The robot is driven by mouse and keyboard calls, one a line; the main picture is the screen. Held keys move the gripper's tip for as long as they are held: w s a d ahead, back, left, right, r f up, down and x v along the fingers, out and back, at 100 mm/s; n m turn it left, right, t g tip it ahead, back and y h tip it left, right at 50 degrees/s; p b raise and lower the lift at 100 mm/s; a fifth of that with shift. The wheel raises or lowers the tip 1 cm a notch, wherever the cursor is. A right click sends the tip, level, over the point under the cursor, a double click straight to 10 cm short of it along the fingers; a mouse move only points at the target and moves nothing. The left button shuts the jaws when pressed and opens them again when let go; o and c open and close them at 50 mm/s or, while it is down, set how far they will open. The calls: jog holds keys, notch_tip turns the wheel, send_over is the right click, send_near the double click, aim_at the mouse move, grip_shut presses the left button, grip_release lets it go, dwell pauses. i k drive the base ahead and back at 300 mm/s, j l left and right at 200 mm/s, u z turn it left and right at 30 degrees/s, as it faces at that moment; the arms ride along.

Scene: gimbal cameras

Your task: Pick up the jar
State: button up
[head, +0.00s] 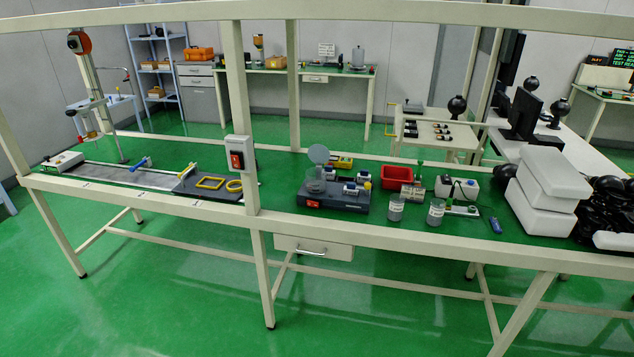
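Two small grey jar-like containers with white labels stand upright on the green bench top, right of centre: the left container (396,208) and the right container (435,213). They stand apart from each other near the bench's front edge. A clear glass vessel (316,185) stands on a dark grey device (340,199), with a round grey disc (318,154) raised above it. I cannot tell which of these is the jar. My gripper is not in view.
A red bin (397,177) and a white box (457,188) stand behind the containers. White blocks (548,180) and a black heap (606,210) fill the right end. A pale post (240,110) with a switch box (240,155) rises at the bench's front.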

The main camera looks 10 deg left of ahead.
aim_at(436, 212)
jog(key=i+j+z, duration=0.15)
jog(key=i+j, duration=1.45)
jog(key=i, duration=0.15)
